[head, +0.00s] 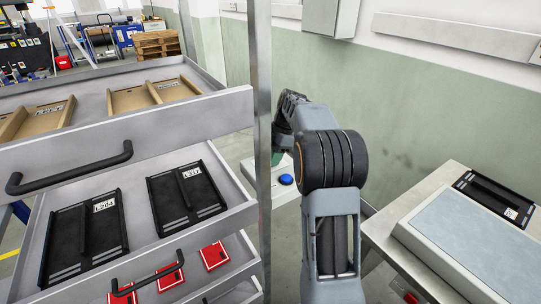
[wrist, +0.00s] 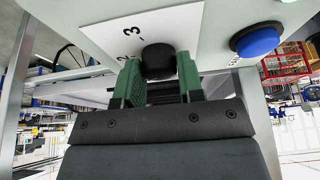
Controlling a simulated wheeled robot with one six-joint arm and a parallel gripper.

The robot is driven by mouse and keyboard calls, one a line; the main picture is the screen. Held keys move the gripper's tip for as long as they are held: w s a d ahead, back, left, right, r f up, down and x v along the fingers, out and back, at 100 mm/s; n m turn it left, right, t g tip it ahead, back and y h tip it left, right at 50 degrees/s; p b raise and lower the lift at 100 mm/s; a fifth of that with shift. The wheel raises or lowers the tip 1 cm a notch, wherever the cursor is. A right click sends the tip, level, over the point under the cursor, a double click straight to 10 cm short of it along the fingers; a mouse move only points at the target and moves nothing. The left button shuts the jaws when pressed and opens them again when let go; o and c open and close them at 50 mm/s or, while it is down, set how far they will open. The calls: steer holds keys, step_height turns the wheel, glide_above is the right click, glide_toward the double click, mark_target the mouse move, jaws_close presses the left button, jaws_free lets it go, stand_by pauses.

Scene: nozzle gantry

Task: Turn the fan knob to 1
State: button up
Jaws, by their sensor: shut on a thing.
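The fan knob (wrist: 158,60) is a black round knob on a white label plate (wrist: 178,22) in the wrist view. The figures 2 and 3 show on the plate to its left; a figure 1 is not visible. My gripper (wrist: 158,78) has its two green fingers on either side of the knob, shut on it. I cannot tell where the knob points. In the head view my arm hides the knob and most of my gripper.
A blue button (wrist: 256,40) sits on the same panel, right of the knob; it also shows in the head view (head: 286,180). A metal post (head: 262,120) and open drawers (head: 130,125) stand left of my arm. A bench (head: 455,175) stands at right.

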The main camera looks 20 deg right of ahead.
steer(key=n+g+p, duration=0.1)
steer(key=n, duration=0.1)
steer(key=n+g+p, duration=0.1)
steer(key=n, duration=0.2)
steer(key=shift+w+h, duration=0.1)
steer(key=shift+h, duration=0.3)
steer(key=shift+n+g+h+p, duration=0.4)
steer(key=shift+n+g+p, duration=0.3)
steer(key=shift+n, duration=1.2)
steer(key=shift+f, duration=0.1)
steer(key=o, duration=0.9)
steer(key=p+v, duration=0.6)
steer(key=v, duration=0.8)
steer(key=shift+a, duration=0.25)
